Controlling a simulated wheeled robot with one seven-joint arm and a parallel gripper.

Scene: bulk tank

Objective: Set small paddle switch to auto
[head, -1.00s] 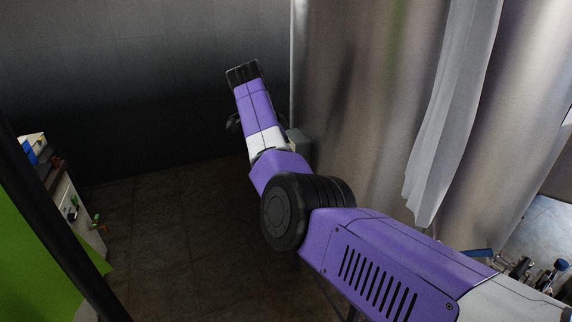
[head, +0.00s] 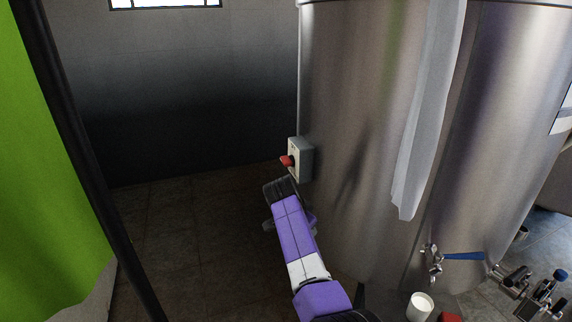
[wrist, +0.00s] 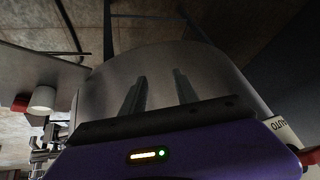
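The red paddle switch (head: 286,161) sticks out from the front of a small grey box (head: 305,160) on the left side of the steel tank. In the wrist view the red paddle (wrist: 311,156) shows at the right edge, beside a pale plate (wrist: 281,132) lettered AUTO. The rest of the box is hidden there. My gripper (head: 280,186) is just below the paddle in the head view, with no clear contact. In the wrist view its two fingers (wrist: 160,92) stand apart with nothing between them. The paddle's exact setting is too small to tell.
The steel tank (head: 350,120) fills the right side, with a hanging grey sheet (head: 425,130) on it. A blue-handled valve (head: 462,257), a white cup (head: 419,306) and pipe fittings are at lower right. A green panel (head: 45,170) stands at left. Floor left of the tank is clear.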

